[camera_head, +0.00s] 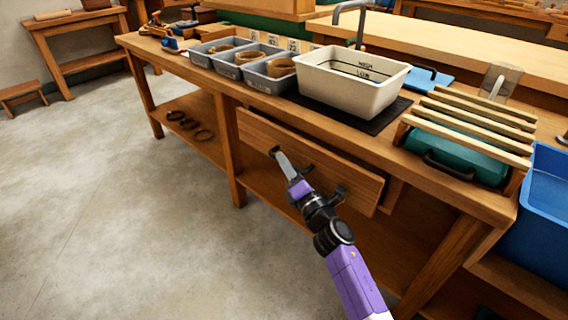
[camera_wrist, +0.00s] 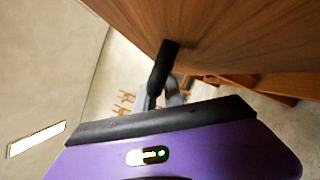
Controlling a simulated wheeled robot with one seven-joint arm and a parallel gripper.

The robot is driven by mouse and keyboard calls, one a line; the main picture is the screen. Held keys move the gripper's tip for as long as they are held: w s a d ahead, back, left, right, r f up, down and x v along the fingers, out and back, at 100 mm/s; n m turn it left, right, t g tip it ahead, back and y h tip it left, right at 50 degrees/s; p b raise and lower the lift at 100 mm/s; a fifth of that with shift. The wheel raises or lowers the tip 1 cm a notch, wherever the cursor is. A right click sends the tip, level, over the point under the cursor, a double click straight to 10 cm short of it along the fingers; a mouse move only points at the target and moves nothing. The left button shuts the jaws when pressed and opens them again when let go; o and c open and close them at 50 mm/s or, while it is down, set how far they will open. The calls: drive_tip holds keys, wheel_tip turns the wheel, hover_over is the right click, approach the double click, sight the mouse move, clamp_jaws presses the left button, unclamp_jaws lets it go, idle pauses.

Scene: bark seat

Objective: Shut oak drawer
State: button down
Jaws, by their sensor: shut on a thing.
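The oak drawer (camera_head: 325,168) is under the bench top. Its front stands out from the bench, with a gap behind its upper edge, so it is partly open. A dark handle (camera_head: 276,152) is fixed on the drawer front. My gripper (camera_head: 287,165) is at the drawer front, shut on the handle, coming from the lower right. In the wrist view the dark handle (camera_wrist: 162,70) stands out from the wooden drawer front (camera_wrist: 220,35), with a grey finger (camera_wrist: 174,95) beside it. The drawer's inside is hidden.
The workbench (camera_head: 450,195) carries grey bins (camera_head: 270,84), a white basin (camera_head: 345,90) and a slatted rack (camera_head: 470,125) above a green case (camera_head: 455,155). A blue tub (camera_head: 545,215) stands at right. The concrete floor (camera_head: 110,200) at left is clear.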

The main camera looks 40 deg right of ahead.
sight(295, 157)
drive_tip(key=shift+d+p, duration=0.45)
drive_tip(key=shift+d, duration=1.55)
drive_tip(key=c, duration=1.5)
unclamp_jaws()
drive_tip(key=shift+d, duration=0.1)
drive_tip(key=shift+o, duration=0.2)
drive_tip(key=shift+p+v, duration=0.45)
drive_tip(key=shift+v, duration=3.4)
